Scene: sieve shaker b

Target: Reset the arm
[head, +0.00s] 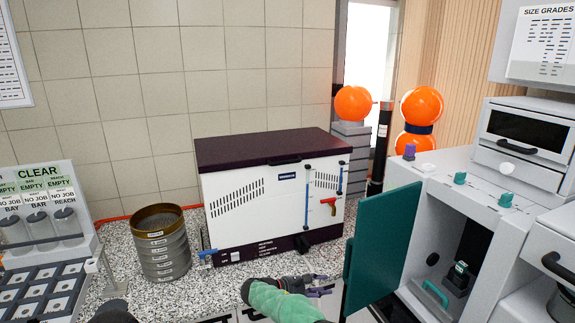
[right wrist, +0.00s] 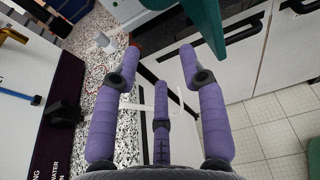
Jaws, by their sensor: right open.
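My right gripper (head: 320,285) is in the head view at the lower middle, at the end of my green-sleeved arm. Its purple fingers point right, in front of the white cabinet with a dark lid (head: 262,146). In the right wrist view the fingers of my right gripper (right wrist: 159,58) are spread apart with nothing between them. The speckled counter, white fronts and the floor show beyond them. The green door (head: 382,245) is just to the right of the gripper in the head view.
A sieve stack (head: 164,245) stands on the speckled counter (head: 190,292) left of the cabinet. A sample rack (head: 45,225) is at far left. The green door stands open beside a white machine (head: 412,175). Orange spheres (head: 352,103) stand behind.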

